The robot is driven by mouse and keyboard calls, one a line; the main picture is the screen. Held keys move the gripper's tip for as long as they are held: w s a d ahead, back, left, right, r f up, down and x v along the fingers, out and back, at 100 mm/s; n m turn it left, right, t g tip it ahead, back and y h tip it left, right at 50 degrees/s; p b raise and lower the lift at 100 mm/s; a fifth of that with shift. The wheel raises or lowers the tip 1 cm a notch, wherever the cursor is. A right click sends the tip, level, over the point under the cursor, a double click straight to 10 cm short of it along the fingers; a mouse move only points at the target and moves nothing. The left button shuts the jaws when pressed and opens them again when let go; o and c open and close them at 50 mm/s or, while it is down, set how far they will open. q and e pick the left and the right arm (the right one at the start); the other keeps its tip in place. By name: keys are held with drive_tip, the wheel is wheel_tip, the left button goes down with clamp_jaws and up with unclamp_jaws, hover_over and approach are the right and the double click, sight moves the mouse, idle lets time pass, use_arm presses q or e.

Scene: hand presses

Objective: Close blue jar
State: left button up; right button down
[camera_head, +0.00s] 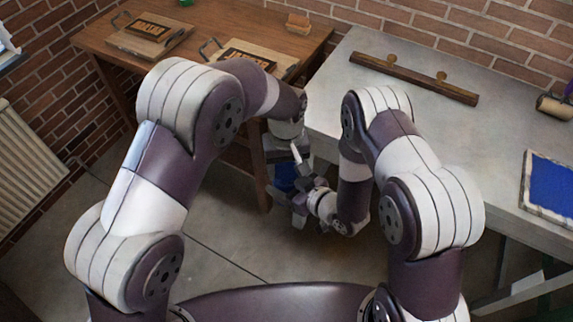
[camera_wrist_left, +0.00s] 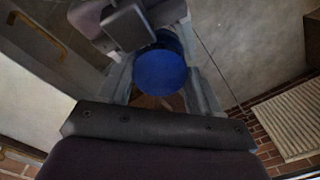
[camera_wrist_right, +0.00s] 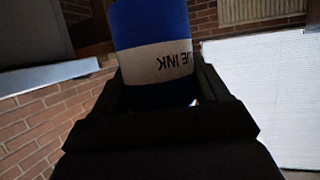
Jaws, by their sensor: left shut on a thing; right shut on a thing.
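The blue jar (camera_wrist_right: 155,62) has a white label with part of the word INK, and my right gripper (camera_wrist_right: 165,100) is shut around its body. In the left wrist view, a round blue lid (camera_wrist_left: 160,74) faces the camera between the fingers of my left gripper (camera_wrist_left: 160,90), which is shut on it. In the head view, both grippers meet low in front of the tables, with a blue patch of the jar (camera_head: 285,176) between them. The arms hide most of it. I cannot tell whether the lid touches the jar's rim.
A wooden table (camera_head: 90,38) with boards and type blocks stands at the back left. A grey table (camera_head: 400,130) at the right carries a wooden bar (camera_head: 415,80), a roller (camera_head: 552,106) and a blue-filled tray (camera_head: 549,187). The floor below the grippers is clear.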

use_arm(q)
drive_tip(key=o, duration=1)
drive_tip(key=shift+r, duration=2.3)
drive_tip(key=r+n, duration=0.2)
drive_tip(key=n, duration=0.1)
drive_tip(key=shift+w+n, duration=0.2)
drive_tip(key=shift+n, duration=0.1)
drive_tip(key=shift+c, duration=0.3)
drive_tip(key=shift+r+n, duration=0.55)
drive_tip(key=shift+n, duration=0.45)
